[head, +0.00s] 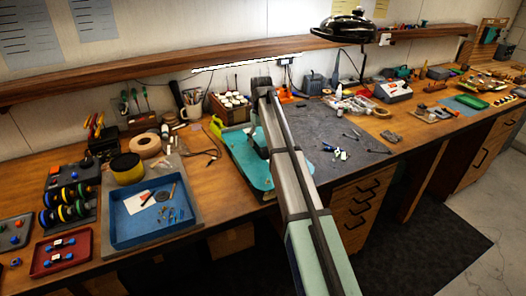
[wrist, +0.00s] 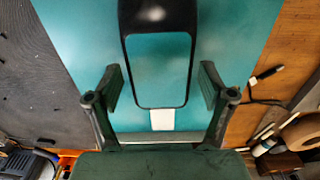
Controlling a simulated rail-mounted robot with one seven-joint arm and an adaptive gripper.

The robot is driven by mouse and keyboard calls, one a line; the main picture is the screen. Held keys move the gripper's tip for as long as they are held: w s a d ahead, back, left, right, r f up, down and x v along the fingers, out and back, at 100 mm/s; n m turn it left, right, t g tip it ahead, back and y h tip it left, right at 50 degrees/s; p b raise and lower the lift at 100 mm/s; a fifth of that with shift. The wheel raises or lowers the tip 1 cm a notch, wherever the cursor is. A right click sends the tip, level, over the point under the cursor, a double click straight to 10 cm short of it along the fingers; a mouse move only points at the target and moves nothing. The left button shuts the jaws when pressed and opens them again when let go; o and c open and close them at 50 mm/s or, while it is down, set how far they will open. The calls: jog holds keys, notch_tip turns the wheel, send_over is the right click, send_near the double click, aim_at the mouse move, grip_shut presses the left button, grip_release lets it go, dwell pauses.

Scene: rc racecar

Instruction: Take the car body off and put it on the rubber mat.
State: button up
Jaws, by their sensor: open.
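In the wrist view my gripper (wrist: 160,86) is open, with its two dark fingers spread wide and nothing touching them. It is over a teal surface. A black, rounded frame-like object (wrist: 158,18) reaches down from the top edge between the fingers; teal shows inside its outline. I cannot tell whether it is part of the car, and I cannot make out the car body for certain. In the head view my arm crosses the teal surface (head: 243,150) and hides part of it; dark parts show beside the arm. A grey mat (head: 352,125) lies to its right.
A blue tray (head: 122,232) with small parts and a red tray (head: 50,268) stand at the left. Small tools lie on the grey mat, with bare patches between. A shelf (head: 200,62) runs above the bench.

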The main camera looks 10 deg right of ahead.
jog(key=c, duration=0.9)
jog(key=shift+r+p, duration=0.5)
jog(key=shift+r, duration=0.05)
jog(key=shift+c, duration=0.2)
jog(key=shift+r+p, duration=1.4)
jog(key=shift+r, duration=1.05)
